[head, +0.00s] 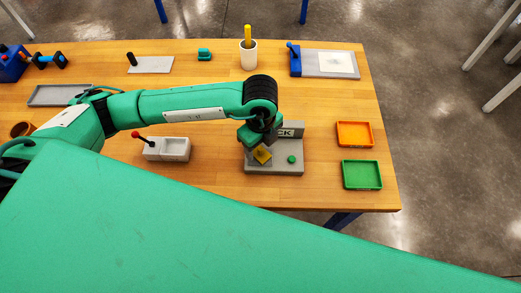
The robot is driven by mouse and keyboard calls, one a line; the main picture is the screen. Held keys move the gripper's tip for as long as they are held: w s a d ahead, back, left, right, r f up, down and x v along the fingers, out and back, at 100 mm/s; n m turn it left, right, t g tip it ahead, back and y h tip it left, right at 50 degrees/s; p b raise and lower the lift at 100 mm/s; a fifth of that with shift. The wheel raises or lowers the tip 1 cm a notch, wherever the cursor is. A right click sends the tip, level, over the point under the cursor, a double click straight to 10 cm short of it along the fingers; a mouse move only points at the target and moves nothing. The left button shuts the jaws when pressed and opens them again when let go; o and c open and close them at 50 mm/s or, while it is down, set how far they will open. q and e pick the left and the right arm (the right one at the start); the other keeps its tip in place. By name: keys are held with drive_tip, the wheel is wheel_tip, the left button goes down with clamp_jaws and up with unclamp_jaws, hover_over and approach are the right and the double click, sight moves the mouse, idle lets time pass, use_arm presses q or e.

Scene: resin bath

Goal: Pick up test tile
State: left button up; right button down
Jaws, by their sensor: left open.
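A small yellow square piece (262,155), which looks like the test tile, shows at the grey check station (274,169) at the table's front middle. It looks tilted. My left gripper (256,145) is directly above the piece, pointing down, with its fingers close to it. It is open, but the wrist and fingers hide part of the piece, and I cannot tell whether they touch it. My right gripper is not in view.
The station has a green button (291,159) and a partly hidden sign (290,130). Orange (355,134) and green (362,175) trays lie to the right. A grey-white box with a red-knobbed lever (167,149) stands left. A white cup (248,56) stands behind.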

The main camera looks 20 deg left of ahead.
sight(260, 155)
use_arm(q)
drive_tip(key=shift+f, duration=1.4)
drive_tip(key=c, duration=1.1)
drive_tip(key=shift+r, duration=0.1)
